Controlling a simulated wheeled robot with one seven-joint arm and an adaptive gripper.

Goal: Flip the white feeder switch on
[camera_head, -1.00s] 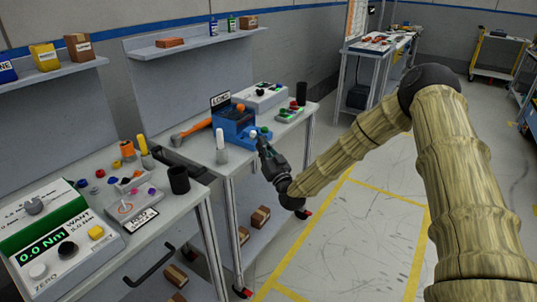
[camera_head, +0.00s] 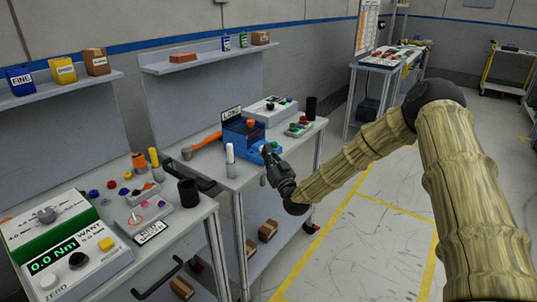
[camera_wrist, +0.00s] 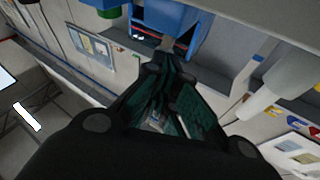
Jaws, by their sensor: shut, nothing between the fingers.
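My gripper (camera_head: 269,157) is shut and empty, at the front right of a blue box (camera_head: 240,134) on the far bench. In the wrist view its fingertips (camera_wrist: 177,52) meet just below the blue box (camera_wrist: 172,14), beside a small grey part; contact is unclear. An upright white handle with a grey base (camera_head: 230,158) stands left of the gripper, apart from it. It likely also shows as the pale rounded shape at right in the wrist view (camera_wrist: 272,85). I cannot tell which white part is the feeder switch, or its position.
Behind the blue box is a light panel with knobs (camera_head: 268,110); a green-edged panel (camera_head: 299,128) and dark cup (camera_head: 311,106) stand to its right. The near bench holds a torque meter (camera_head: 72,250), a black cup (camera_head: 188,192) and a yellow handle (camera_head: 154,160).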

